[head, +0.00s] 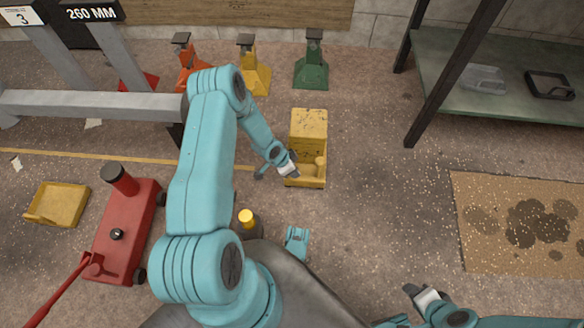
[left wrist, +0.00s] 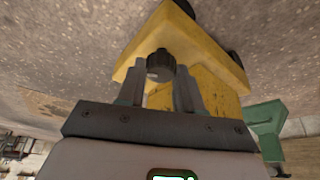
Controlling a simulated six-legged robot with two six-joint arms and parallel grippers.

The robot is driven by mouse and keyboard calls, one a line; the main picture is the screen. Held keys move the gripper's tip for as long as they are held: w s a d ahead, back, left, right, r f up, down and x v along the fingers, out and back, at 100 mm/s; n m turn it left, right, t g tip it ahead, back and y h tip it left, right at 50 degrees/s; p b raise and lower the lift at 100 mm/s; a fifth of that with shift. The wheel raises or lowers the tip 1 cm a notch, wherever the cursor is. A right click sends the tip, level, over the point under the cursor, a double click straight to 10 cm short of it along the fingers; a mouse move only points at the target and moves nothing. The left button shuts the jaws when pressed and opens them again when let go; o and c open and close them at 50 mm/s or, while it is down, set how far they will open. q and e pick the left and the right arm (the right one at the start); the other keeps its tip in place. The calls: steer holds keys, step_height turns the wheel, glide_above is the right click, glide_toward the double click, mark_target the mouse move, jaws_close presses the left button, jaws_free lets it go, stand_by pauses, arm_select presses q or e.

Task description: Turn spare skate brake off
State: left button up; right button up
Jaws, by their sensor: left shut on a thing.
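The yellow skate (head: 308,125) stands on the floor near the middle of the head view, with a tall block and a low front ledge. It fills the upper middle of the left wrist view (left wrist: 190,45). A dark ribbed knob, the brake (left wrist: 161,64), sits at the skate between my left fingertips. My left gripper (head: 287,168) is at the left side of the ledge, shut on this knob. The knob is too small to make out in the head view. My right gripper (head: 427,296) is low at the right, away from the skate; its jaw opening is unclear.
Orange, yellow (head: 256,77) and green (head: 313,73) stands line the back. A red jack (head: 122,230) and a yellow tray (head: 58,204) are at left. A grey beam (head: 90,105) is at upper left. A shelf (head: 500,85) and stained mat (head: 490,200) are at right, with clear floor between.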

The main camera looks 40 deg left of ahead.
arm_select(q)
steer(key=shift+w+d, duration=0.1)
steer(key=o, duration=1)
steer(key=shift+o, duration=0.2)
steer(key=shift+r, duration=0.15)
arm_select(e)
steer(key=shift+r, duration=0.1)
